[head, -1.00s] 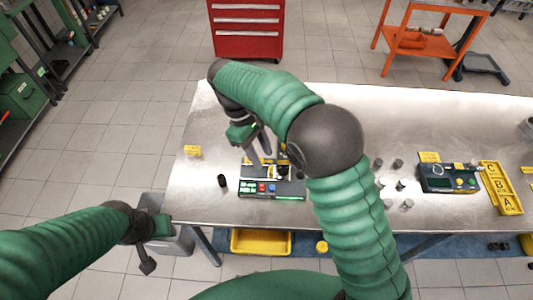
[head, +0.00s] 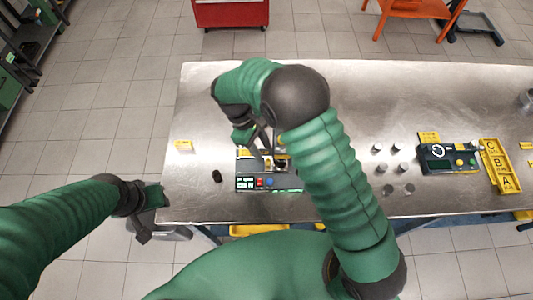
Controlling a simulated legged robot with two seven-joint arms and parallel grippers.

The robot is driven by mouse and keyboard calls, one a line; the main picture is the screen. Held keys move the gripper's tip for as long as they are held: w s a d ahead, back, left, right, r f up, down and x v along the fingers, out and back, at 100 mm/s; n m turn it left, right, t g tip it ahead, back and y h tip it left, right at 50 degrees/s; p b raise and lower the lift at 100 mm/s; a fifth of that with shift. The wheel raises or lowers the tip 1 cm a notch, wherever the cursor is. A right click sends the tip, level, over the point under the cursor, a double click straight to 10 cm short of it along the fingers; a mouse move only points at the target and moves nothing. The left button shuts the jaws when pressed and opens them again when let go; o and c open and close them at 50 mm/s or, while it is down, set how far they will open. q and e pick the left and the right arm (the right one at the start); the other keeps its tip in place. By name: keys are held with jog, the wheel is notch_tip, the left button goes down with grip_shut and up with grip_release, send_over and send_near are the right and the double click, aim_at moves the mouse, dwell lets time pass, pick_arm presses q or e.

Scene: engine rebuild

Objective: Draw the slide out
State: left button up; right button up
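A dark device (head: 268,184) with a green display and red and blue buttons sits on the metal table (head: 340,85), near its front left. The slide cannot be made out clearly; it may be part of this device, whose back is partly covered by my gripper. My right gripper (head: 262,155) points down over the back of the device, its fingers apart. Whether anything lies between them is too small to tell. My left gripper (head: 148,228) hangs off the table's front left corner, over a grey bin (head: 165,230), away from the device.
A small black cylinder (head: 217,176) and a yellow label (head: 183,146) are left of the device. Several metal cylinders (head: 398,150), a second dark device (head: 448,158) and a yellow lettered tray (head: 495,165) stand to the right. The table's back is mostly clear.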

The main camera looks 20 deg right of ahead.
aim_at(267, 159)
jog(key=x, duration=0.3)
jog(key=shift+s, duration=0.1)
jog(key=shift+s+a+f, duration=0.2)
jog(key=shift+s+f, duration=0.15)
jog(key=shift+w+d+f, duration=0.1)
jog(key=shift+w+d, duration=0.05)
jog(key=c, duration=0.4)
grip_shut()
jog(key=shift+w, duration=0.1)
dwell(0.4)
